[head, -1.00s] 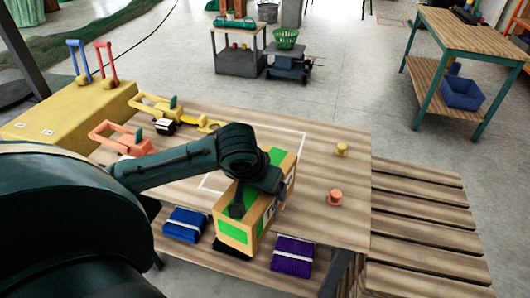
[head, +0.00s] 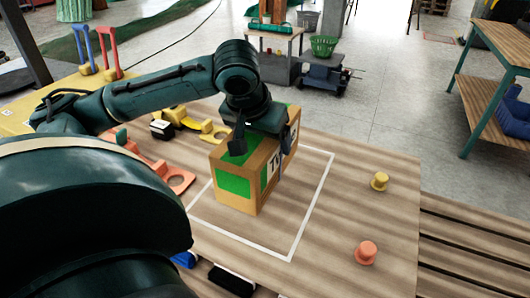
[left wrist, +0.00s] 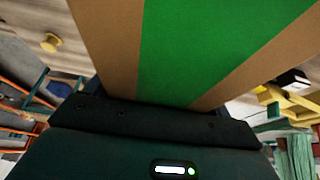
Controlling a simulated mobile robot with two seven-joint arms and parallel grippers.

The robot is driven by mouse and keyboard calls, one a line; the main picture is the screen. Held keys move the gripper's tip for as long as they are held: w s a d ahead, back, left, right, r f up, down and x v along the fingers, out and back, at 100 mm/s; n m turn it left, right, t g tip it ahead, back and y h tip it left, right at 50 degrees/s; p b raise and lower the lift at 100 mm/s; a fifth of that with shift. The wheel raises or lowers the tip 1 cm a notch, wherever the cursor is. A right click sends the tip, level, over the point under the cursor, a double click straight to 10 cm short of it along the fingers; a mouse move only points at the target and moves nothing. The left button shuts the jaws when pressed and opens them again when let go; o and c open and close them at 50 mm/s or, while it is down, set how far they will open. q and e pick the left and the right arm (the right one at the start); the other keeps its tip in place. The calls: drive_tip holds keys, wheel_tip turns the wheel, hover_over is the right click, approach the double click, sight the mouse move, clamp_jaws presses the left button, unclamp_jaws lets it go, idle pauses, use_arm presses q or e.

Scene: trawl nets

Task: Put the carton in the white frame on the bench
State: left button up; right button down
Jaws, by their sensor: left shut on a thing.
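The carton (head: 233,186) is a brown box with green panels and a printed label on its side. It is upright, inside the outline of the white frame (head: 311,208) marked on the wooden bench (head: 345,215). I cannot tell whether its base touches the bench top. My left gripper (head: 260,150) reaches down from above and is shut on the carton, one finger on each side. In the left wrist view the carton (left wrist: 190,50), with its green band, fills the upper middle. The frame's far side is partly hidden by the carton and my arm. My right gripper is not in view.
A yellow knob (head: 379,182) and an orange knob (head: 366,253) stand on the bench right of the frame. Orange and yellow tools (head: 180,182) lie at its left. A dark pad (head: 232,281) shows at the near edge. A slatted surface (head: 475,250) adjoins at right.

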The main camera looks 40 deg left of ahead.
use_arm(q)
drive_tip(key=shift+f, duration=0.8)
wheel_tip(320, 180, down, 4)
drive_tip(key=shift+r+b, duration=0.15)
drive_tip(key=shift+b, duration=0.65)
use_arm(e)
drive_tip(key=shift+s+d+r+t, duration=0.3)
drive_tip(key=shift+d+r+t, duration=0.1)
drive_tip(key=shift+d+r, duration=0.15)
use_arm(q)
drive_tip(key=o, duration=1.3)
drive_tip(key=shift+o, duration=1.4)
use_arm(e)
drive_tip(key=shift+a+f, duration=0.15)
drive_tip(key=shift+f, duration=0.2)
